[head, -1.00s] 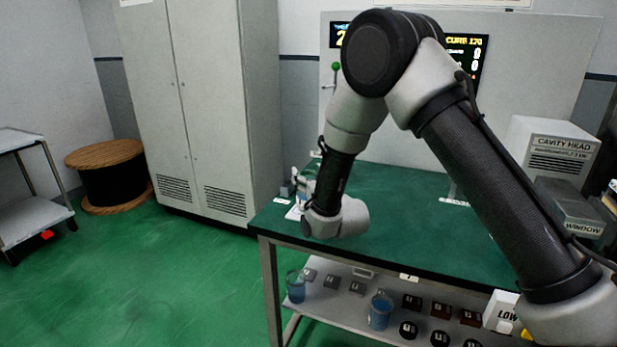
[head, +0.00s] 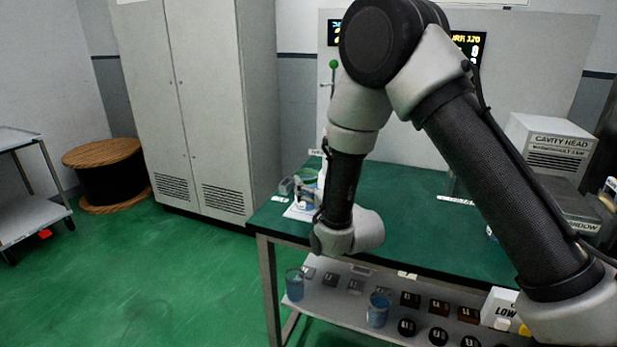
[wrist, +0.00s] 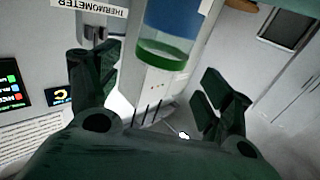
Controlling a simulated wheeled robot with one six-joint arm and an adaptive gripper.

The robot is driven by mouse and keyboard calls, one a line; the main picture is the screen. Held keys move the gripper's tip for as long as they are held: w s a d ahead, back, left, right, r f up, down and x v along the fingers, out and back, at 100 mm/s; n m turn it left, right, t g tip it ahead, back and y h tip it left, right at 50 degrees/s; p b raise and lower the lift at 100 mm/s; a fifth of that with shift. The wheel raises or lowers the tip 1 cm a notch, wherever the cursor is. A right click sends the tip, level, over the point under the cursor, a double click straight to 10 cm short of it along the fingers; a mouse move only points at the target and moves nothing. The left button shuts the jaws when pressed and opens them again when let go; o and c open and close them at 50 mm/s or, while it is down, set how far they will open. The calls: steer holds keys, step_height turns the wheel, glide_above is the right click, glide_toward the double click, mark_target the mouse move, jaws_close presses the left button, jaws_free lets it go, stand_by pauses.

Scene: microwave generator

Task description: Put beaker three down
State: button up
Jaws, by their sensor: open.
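A glass beaker (head: 309,176) with blue liquid stands on a white pad at the left end of the green table. It also shows in the wrist view (wrist: 172,25), in front of the fingers, with a green band at one end. Any number on it cannot be read. My gripper (head: 305,192) is beside the beaker at the near side, partly hidden by my wrist. In the wrist view its two dark fingers (wrist: 155,78) are spread apart, one toward each side of the beaker, with clear gaps.
A thermometer sign (wrist: 92,8) and its holder are close to the left finger. Two blue beakers (head: 294,284) (head: 378,309) stand on the lower shelf (head: 330,300) among small numbered blocks. A grey cabinet (head: 205,100) stands behind left. The table's middle (head: 410,210) is mostly clear.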

steer(key=v, duration=0.6)
steer(key=w+d+r+m+g+h, duration=0.2)
steer(key=w+d+r, duration=0.1)
steer(key=d+r, duration=0.4)
steer(key=s+d+r+m+g+h, duration=0.1)
steer(key=s+d+r+g, duration=0.15)
steer(key=d, duration=0.35)
steer(key=s+d+r+g+h, duration=0.1)
steer(key=s+d+r+g, duration=0.15)
steer(key=d, duration=0.35)
steer(key=s+d+r+g+h, duration=0.1)
steer(key=s+d, duration=0.4)
steer(key=s, duration=0.4)
steer(key=s+d+r+m+g+h, duration=0.1)
steer(key=s+d+g, duration=0.1)
steer(key=s+d, duration=0.3)
steer(key=s+d+r+m+g+h, duration=0.1)
steer(key=s+d, duration=0.4)
steer(key=s, duration=0.8)
steer(key=shift+s+d+g+h, duration=0.25)
steer(key=shift+d+g+h, duration=0.05)
steer(key=shift+g, duration=0.3)
